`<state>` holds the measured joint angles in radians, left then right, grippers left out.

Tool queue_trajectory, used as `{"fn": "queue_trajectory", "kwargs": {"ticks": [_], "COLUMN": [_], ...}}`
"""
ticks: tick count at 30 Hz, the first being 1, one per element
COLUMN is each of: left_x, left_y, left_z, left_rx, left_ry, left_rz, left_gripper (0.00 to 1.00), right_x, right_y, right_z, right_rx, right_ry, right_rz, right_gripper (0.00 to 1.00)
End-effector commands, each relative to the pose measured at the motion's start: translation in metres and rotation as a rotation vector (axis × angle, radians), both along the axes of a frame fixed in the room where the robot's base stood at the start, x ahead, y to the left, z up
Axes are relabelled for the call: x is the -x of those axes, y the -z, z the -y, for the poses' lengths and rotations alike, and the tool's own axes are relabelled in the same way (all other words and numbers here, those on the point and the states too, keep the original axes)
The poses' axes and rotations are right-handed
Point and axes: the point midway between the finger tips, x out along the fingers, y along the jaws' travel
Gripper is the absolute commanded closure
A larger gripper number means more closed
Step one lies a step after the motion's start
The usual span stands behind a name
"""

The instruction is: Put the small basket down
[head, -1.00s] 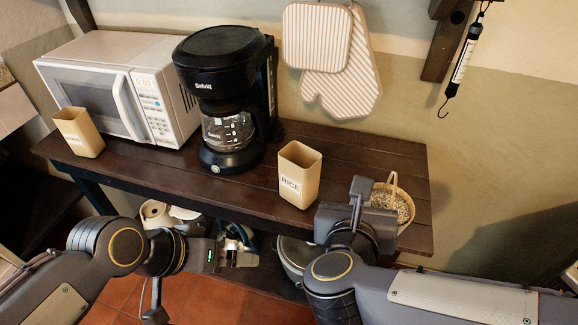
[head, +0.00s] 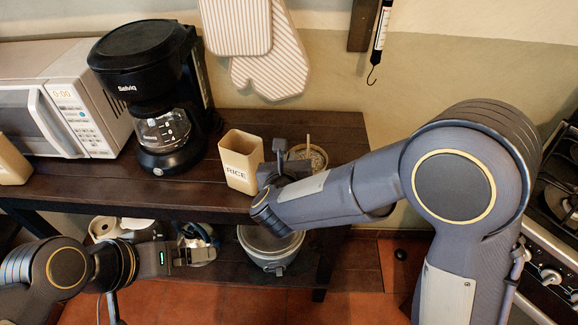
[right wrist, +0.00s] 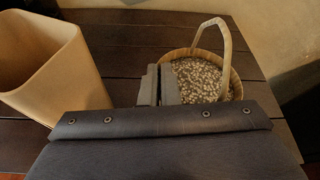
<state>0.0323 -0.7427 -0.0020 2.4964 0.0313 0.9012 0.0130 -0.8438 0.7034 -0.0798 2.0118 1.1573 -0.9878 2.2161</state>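The small basket (head: 318,157) is round and woven, with an upright handle and pale speckled contents. It is at the right end of the dark wooden table, right of the rice canister. My right gripper (head: 280,158) is at its left side. In the right wrist view, the fingers (right wrist: 159,86) are close together at the left rim of the basket (right wrist: 231,84), pinching it. The basket's underside is hidden, so I cannot tell whether it touches the tabletop. My left gripper (head: 190,255) is low at the left, in front of the lower shelf; its fingertips are unclear.
The tan rice canister (head: 240,172) stands close left of my right gripper. A black coffee maker (head: 150,95) and a white microwave (head: 65,105) stand further left on the table (head: 215,198). A cooker pot (head: 268,255) is below. A stove (head: 555,225) is at the far right.

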Motion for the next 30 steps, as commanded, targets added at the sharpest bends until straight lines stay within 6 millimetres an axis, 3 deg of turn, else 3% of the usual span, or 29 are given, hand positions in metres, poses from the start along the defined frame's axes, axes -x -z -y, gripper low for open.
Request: {"fn": "queue_trajectory", "kwargs": {"ticks": [1, 5, 19, 24, 30], "left_x": [0.000, 0.000, 0.000, 0.000, 0.000], "left_y": [0.001, 0.002, 0.009, 0.007, 0.007], "left_z": [0.000, 0.000, 0.000, 0.000, 0.000], "left_rx": [0.000, 0.000, 0.000, 0.000, 0.000], "left_ry": [0.000, 0.000, 0.000, 0.000, 0.000], "left_rz": [0.000, 0.000, 0.000, 0.000, 0.000], "left_gripper": [0.01, 0.01, 0.01, 0.01, 0.01], "right_x": [0.001, 0.001, 0.001, 0.002, 0.002], "right_y": [0.011, 0.025, 0.031, 0.030, 0.029], "right_z": [0.000, 0.000, 0.000, 0.000, 0.000], "right_rx": [0.006, 0.004, 0.000, 0.001, 0.001], "right_ry": [-0.001, -0.001, 0.000, 0.000, -0.001], "right_rz": [-0.004, -0.003, 0.000, -0.002, -0.002], "right_gripper": [1.00, 1.00, 1.00, 0.77, 0.76]}}
